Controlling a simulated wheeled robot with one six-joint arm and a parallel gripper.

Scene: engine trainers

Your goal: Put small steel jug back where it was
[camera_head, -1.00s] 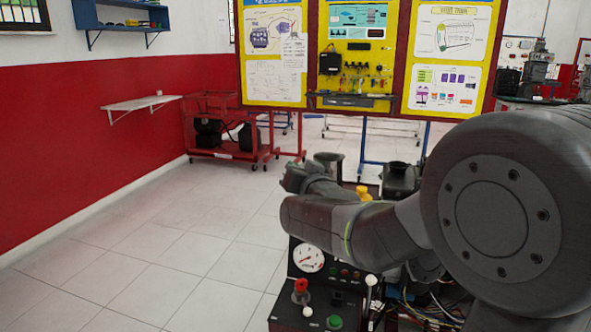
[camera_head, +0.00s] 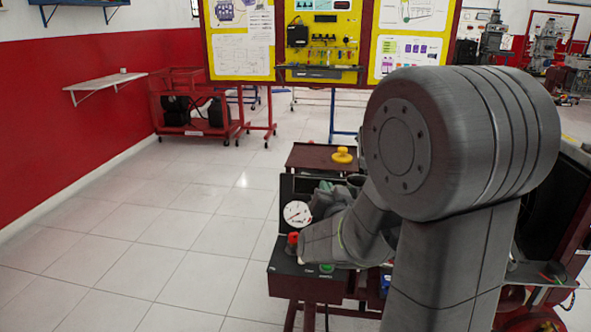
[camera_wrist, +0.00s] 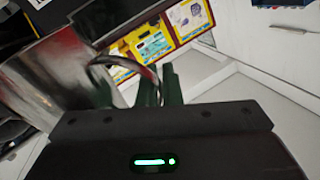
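The small steel jug (camera_wrist: 65,85) fills the left of the wrist view, shiny and tilted in that picture. Its curved handle (camera_wrist: 150,78) reaches to the dark green fingers of my gripper (camera_wrist: 163,88). The fingers are close together at the handle, and my gripper looks shut on it. In the head view my gripper (camera_head: 326,192) is small and partly hidden by my arm, above the control panel. A dark round rim (camera_head: 357,180) just right of it is probably the jug; its lower part is hidden.
A control panel with a gauge (camera_head: 297,214) and red knob lies under my arm. Behind it is a brown tray top (camera_head: 308,156) with a yellow object (camera_head: 342,155). A white wall shelf (camera_head: 105,84) holds a small cup. Open tiled floor lies left; a red cart (camera_head: 195,110) stands behind.

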